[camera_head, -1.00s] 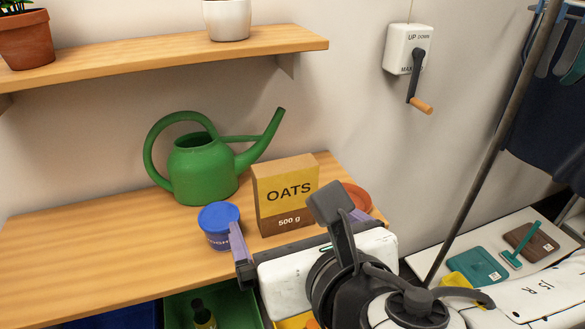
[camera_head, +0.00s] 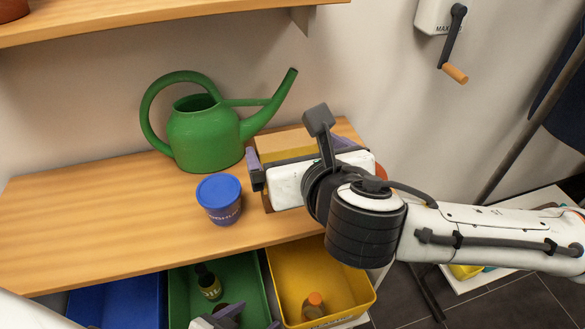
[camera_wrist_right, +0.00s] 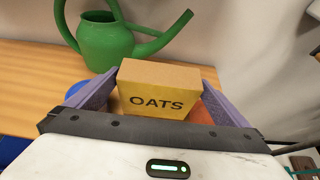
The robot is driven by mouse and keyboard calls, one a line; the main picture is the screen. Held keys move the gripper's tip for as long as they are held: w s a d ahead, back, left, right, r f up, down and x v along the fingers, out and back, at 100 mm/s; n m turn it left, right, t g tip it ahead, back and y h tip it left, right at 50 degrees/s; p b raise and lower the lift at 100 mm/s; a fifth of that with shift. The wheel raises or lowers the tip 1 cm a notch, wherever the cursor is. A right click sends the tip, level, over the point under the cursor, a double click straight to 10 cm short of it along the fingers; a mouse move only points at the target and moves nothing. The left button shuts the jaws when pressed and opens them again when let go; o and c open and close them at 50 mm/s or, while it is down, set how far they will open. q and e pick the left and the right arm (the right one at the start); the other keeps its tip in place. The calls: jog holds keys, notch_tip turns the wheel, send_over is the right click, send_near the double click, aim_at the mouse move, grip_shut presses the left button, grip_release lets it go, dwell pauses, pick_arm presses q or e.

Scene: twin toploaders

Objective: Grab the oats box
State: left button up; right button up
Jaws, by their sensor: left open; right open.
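The oats box (camera_head: 285,143), brown with a yellow band, stands upright on the wooden shelf. In the head view its front is mostly hidden by my right gripper (camera_head: 299,152). In the right wrist view the oats box (camera_wrist_right: 158,90) shows its top and the word OATS. The two purple fingers of my right gripper are open, one on each side of the box. Whether they touch it I cannot tell. My left gripper (camera_head: 232,319) is open and empty at the bottom edge of the head view, low by the green bin.
A blue-lidded tub (camera_head: 219,198) stands just left of the right gripper. A green watering can (camera_head: 204,135) is behind and left. Below are blue (camera_head: 115,302), green (camera_head: 178,297) and yellow (camera_head: 352,283) bins. The left part of the shelf is clear.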

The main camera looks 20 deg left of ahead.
jog(key=shift+x, duration=0.9)
jog(key=shift+r, duration=0.1)
jog(key=c, duration=1)
